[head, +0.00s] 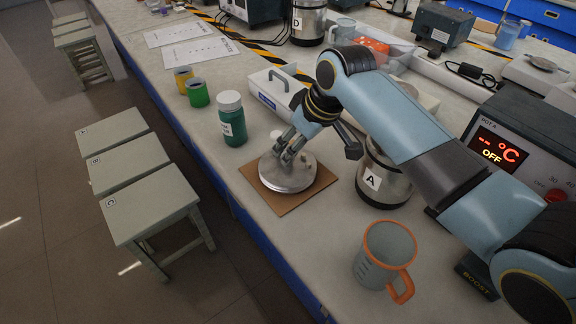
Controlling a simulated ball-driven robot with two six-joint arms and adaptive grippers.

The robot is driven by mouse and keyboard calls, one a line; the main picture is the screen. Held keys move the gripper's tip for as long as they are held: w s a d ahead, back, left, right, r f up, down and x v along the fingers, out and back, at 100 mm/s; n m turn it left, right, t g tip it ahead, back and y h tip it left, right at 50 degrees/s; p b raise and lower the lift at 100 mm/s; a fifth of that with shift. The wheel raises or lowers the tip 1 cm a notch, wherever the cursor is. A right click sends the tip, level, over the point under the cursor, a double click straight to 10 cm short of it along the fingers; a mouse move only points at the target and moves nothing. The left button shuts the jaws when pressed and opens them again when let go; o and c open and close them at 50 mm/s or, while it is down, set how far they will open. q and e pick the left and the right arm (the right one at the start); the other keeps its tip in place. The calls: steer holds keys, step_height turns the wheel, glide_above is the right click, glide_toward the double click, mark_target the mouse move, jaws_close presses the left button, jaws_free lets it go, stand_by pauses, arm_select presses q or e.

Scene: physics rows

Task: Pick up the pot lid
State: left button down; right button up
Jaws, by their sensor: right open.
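The pot lid (296,181) is a round silver disc lying on a square brown mat (262,190) on the bench, near its front edge. My right gripper (290,157) reaches down over the lid from the upper right. Its fingers are open and sit low at the middle of the lid. The fingers hide the lid's handle, and I cannot tell whether they touch it. The silver pot marked A (382,186) stands just right of the mat, partly behind my right arm. My left gripper is not in view.
A green bottle with a white cap (232,120) stands left of the mat. A grey measuring jug with an orange rim (384,255) is at the front right. A controller reading OFF (512,155) is at the right. A white tray (275,88) lies behind.

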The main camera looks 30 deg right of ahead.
steer(key=x, duration=0.4)
steer(key=shift+s+f, duration=0.1)
steer(key=shift+f, duration=0.15)
steer(key=c, duration=0.3)
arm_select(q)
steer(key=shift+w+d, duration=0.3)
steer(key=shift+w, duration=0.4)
arm_select(e)
jaws_close()
